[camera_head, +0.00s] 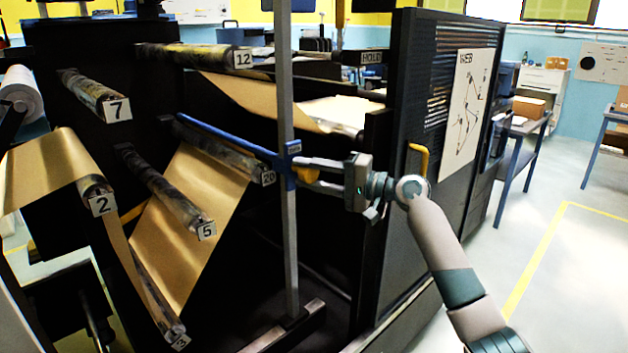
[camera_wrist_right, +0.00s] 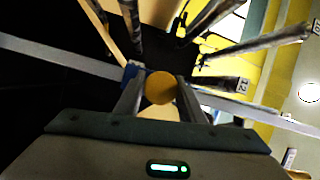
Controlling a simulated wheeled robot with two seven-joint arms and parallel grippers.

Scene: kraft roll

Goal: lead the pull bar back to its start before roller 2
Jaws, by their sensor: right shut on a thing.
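The blue pull bar (camera_head: 228,139) runs across the web path. Its right end sits at the grey upright post (camera_head: 288,230), close to roller 20 (camera_head: 266,178). A yellow knob (camera_head: 305,174) is at that end. My right gripper (camera_head: 310,172) is shut on the knob. In the right wrist view the round knob (camera_wrist_right: 160,88) lies between the two fingers. Roller 2 (camera_head: 97,190) is at the left, well away from the bar, with brown kraft paper (camera_head: 45,165) over it. My left gripper is not in view.
Roller 5 (camera_head: 180,198), roller 7 (camera_head: 97,95) and roller 12 (camera_head: 195,56) stick out from the black frame. A black cabinet panel (camera_head: 405,110) with a web diagram (camera_head: 468,115) stands right of the post. The floor at far right is open.

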